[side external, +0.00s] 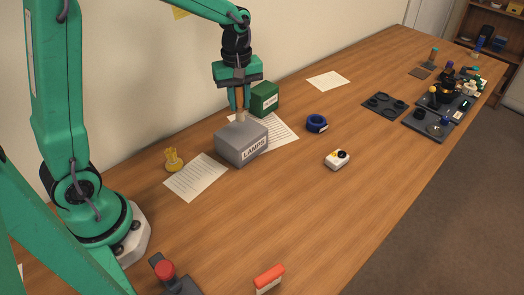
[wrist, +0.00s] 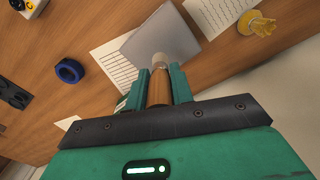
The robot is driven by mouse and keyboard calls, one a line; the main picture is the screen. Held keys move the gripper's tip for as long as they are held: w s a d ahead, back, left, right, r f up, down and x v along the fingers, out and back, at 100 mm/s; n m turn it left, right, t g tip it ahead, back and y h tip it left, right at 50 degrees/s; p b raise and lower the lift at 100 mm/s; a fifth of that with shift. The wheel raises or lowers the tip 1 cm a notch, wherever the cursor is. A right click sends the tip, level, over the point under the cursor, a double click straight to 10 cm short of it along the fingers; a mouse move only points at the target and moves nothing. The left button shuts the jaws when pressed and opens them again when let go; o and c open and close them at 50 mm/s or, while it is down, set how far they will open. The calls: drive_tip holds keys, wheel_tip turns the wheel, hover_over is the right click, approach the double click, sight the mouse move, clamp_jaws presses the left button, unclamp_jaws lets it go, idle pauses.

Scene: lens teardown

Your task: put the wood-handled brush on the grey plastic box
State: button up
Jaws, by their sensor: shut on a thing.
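The grey plastic box (side external: 241,145), labelled LAMPS, stands on the wooden table below my gripper. It also shows in the wrist view (wrist: 178,38). My gripper (side external: 239,105) is shut on the wood-handled brush (wrist: 158,92), with the wooden handle between its two green fingers. In the side view the brush (side external: 241,116) points down, its lower end at or just above the top of the box. I cannot tell whether it touches. In the wrist view its pale tip lies over the box. The upper part of the handle is hidden by the fingers.
A green box (side external: 264,98) stands close behind the grey box. Paper sheets (side external: 196,177) lie around it. A yellow object (side external: 173,160), a blue tape roll (side external: 317,124) and a small white device (side external: 337,159) are nearby.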

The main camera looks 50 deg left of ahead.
sight(240, 111)
drive_tip(key=shift+f, duration=1.6)
drive_tip(key=shift+f, duration=0.15)
drive_tip(key=o, duration=1)
wheel_tip(240, 111, up, 12)
drive_tip(key=shift+f, duration=0.1)
drive_tip(key=shift+r, duration=0.3)
drive_tip(key=shift+s, duration=0.1)
